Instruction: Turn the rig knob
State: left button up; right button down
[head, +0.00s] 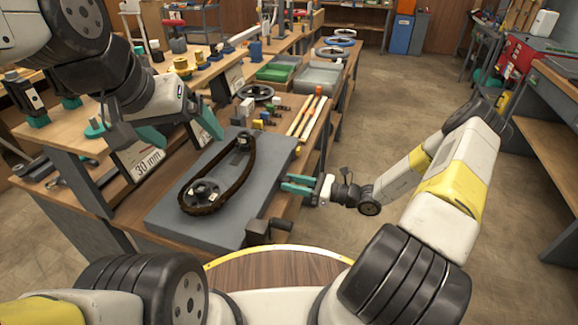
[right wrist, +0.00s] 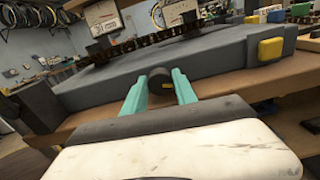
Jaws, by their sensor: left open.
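The rig is a grey slab (head: 225,232) on the bench, carrying a dark chain (head: 240,175) looped around two sprockets. In the head view the knob is hidden by the fingers. My left gripper (head: 180,131) is open and empty above the slab's far left side.
A yellow button (right wrist: 270,50) is on the slab's side in the right wrist view. The floor to the right is clear.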

jog(key=shift+m, duration=2.2)
jog(key=c, duration=1)
grip_release()
jog(key=shift+o, duration=0.2)
jog(key=shift+d, duration=0.15)
jog(key=v, duration=0.7)
jog(key=shift+d, duration=0.35)
jog(key=shift+s, duration=0.1)
